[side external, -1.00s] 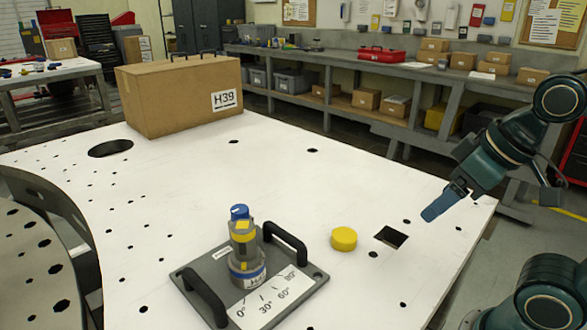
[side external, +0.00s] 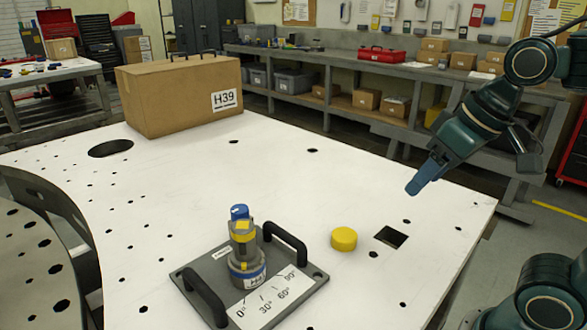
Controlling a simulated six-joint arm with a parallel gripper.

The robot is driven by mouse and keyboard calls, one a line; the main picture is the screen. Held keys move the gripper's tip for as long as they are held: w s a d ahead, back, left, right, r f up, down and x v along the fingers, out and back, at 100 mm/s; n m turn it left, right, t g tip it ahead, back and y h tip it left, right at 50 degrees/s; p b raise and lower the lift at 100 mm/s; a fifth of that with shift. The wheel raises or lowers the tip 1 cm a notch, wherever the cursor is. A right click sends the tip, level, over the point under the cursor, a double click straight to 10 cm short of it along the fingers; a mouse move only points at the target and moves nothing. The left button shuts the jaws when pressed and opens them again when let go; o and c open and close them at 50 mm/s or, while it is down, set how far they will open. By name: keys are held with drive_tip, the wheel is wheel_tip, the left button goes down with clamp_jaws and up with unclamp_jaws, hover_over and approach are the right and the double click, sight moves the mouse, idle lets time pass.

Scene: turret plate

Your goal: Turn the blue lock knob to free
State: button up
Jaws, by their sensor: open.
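The blue lock knob (side external: 239,212) sits on top of an upright grey turret (side external: 244,255) with yellow marks and a white label. The turret stands on a dark grey plate (side external: 215,262) with two black handles. A white scale (side external: 275,298) on the plate shows 0°, 30°, 60° and 90°. My gripper (side external: 414,188), with blue fingers, is in the air over the right part of the table, well to the right of the knob and higher. It is open and empty, touching nothing; the gap between its fingers is hard to see.
A yellow round cap (side external: 344,239) lies on the white table (side external: 200,190) between the plate and a square hole (side external: 391,237). A cardboard box labelled H39 (side external: 180,95) stands at the back left. The table between the box and the plate is clear.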

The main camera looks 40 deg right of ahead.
drive_tip(key=w+a+r+m+g, duration=0.1)
drive_tip(key=w+a+r+m, duration=0.15)
drive_tip(key=w+r, duration=0.45)
drive_tip(key=m+g, duration=0.4)
drive_tip(key=m, duration=0.2)
hover_over(239, 209)
wheel_tip(239, 209, down, 5)
drive_tip(key=shift+n, duration=0.25)
drive_tip(key=shift+f, duration=0.2)
drive_tip(key=shift+f, duration=6.75)
drive_tip(key=shift+c, duration=0.3)
drive_tip(key=c, duration=0.9)
